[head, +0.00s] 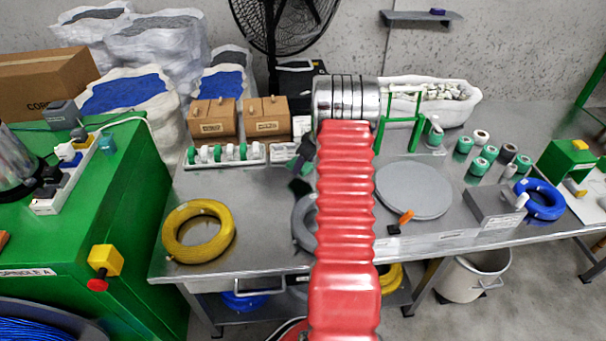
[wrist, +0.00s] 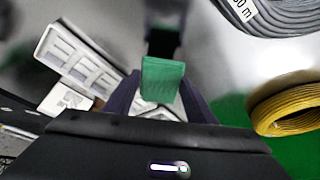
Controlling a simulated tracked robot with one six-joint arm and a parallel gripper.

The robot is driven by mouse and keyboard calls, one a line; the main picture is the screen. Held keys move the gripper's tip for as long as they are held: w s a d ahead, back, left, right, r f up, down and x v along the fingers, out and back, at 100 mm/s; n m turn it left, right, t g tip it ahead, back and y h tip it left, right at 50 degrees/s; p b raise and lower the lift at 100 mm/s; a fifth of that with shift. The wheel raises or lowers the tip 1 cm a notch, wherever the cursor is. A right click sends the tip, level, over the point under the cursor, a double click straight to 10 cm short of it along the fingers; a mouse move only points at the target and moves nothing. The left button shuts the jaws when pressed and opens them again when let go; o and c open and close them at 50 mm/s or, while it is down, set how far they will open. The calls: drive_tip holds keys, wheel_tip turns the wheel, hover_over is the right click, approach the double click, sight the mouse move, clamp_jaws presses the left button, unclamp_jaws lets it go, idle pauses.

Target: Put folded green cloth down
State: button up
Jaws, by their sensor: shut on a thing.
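The folded green cloth (wrist: 163,82) is a small upright block in the wrist view, held between the two dark fingers of my gripper (wrist: 160,92). My gripper is shut on it, above the grey metal bench (head: 266,215). In the head view my red arm reaches over the bench and hides most of the gripper; only a dark part (head: 303,158) shows to the left of the arm. I cannot make out the cloth for certain in the head view.
A white rack (head: 225,155) of green and white spools stands left of the gripper. A yellow coil (head: 198,231) lies front left, a grey coil (head: 303,220) partly behind my arm. A round grey disc (head: 413,188) lies to the right. Bare bench shows between the coils.

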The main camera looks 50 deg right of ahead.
sight(304, 180)
drive_tip(key=shift+f, duration=0.55)
drive_tip(key=shift+f, duration=1.85)
drive_tip(key=shift+f, duration=0.1)
drive_tip(key=o, duration=1.1)
drive_tip(key=v, duration=1.2)
